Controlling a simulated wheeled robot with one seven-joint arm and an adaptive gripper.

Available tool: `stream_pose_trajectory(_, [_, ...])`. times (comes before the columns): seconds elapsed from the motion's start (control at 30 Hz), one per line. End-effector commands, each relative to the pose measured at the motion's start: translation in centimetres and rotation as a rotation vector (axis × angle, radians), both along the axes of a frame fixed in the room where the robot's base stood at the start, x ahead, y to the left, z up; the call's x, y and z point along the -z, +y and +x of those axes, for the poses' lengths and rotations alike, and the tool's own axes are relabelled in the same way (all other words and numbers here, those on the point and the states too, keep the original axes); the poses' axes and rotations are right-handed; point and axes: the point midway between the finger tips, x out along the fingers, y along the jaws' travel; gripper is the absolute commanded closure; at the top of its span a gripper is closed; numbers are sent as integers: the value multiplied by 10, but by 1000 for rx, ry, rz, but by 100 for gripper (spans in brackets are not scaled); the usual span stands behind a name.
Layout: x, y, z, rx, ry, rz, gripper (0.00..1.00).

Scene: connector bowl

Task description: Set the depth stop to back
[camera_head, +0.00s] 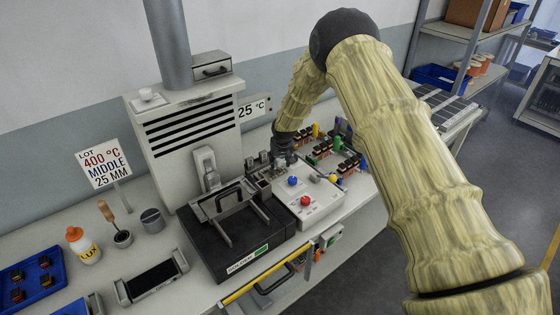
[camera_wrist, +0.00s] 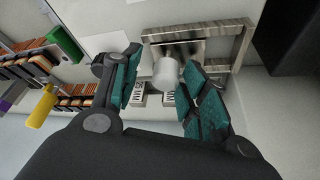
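In the wrist view, a pale cylindrical knob (camera_wrist: 166,74) stands on a metal bracket (camera_wrist: 232,44), which looks like the depth stop; its setting cannot be read. My gripper (camera_wrist: 160,82) is open, with teal-padded fingers on either side of the knob. Gaps show between pads and knob, so I see no grip on it. In the head view, my gripper (camera_head: 284,153) points down just behind the white control box (camera_head: 318,205). Small metal parts (camera_head: 262,172) lie beside it. The depth stop itself is mostly hidden there.
The black press unit (camera_head: 225,258) with metal handle stands left of the control box, before the vented oven (camera_head: 195,125). Several orange-and-black connectors (camera_head: 322,150) and coloured pegs stand close on the right. A sign (camera_head: 104,165) reads 400 °C, MIDDLE, 25 MM.

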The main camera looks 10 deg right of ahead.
Motion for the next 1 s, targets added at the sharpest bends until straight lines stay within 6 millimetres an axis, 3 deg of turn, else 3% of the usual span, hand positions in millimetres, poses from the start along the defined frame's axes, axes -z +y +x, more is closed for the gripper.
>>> stream_pose_trajectory(0.43, [-10,1,-3,-1,0,0,54])
stream_pose_trajectory(1.0, [-86,1,-34,0,0,1,54])
